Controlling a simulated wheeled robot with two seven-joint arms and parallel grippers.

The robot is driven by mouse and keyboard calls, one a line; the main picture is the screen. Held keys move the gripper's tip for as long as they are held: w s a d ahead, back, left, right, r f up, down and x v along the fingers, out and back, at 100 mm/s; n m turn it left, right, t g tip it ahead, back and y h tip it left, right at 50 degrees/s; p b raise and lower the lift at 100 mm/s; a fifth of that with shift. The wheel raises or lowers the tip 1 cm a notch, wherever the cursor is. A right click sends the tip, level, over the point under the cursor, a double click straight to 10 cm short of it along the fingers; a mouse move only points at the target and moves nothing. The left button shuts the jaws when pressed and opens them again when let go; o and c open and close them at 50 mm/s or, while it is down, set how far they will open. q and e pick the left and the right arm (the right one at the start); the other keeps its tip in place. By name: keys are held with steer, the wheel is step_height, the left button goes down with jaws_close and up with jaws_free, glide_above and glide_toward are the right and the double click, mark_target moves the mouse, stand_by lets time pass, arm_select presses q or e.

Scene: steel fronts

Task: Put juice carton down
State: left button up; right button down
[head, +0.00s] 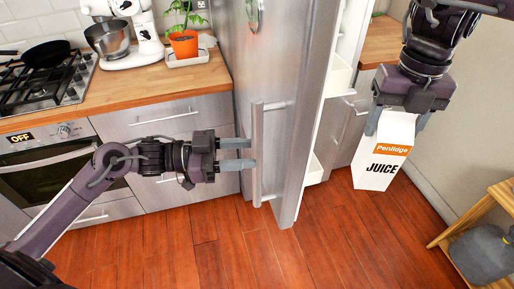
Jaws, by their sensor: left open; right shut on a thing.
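The juice carton (379,157) is white with an orange band and the words "Penlidge" and "JUICE". My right gripper (398,122) is shut on its top and holds it upright in the air, right of the fridge door. My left gripper (254,154) is open, with its fingers pointing right at the vertical handle (257,165) of the steel fridge door (285,120). The fingertips are at the handle; I cannot tell whether they touch it. The fridge door stands open, edge towards me. Most of the fridge inside is hidden behind it.
On the left, a wooden worktop (160,88) holds a stand mixer (134,35) and a potted plant (184,43) beside the gas hob (45,82). A wooden shelf stand (476,220) with a grey jug (484,254) is at lower right. The middle floor is clear.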

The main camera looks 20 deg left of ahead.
mark_target(257, 152)
arm_select(q)
steer(key=shift+x, duration=1.7)
steer(key=shift+c, duration=0.4)
jaws_close()
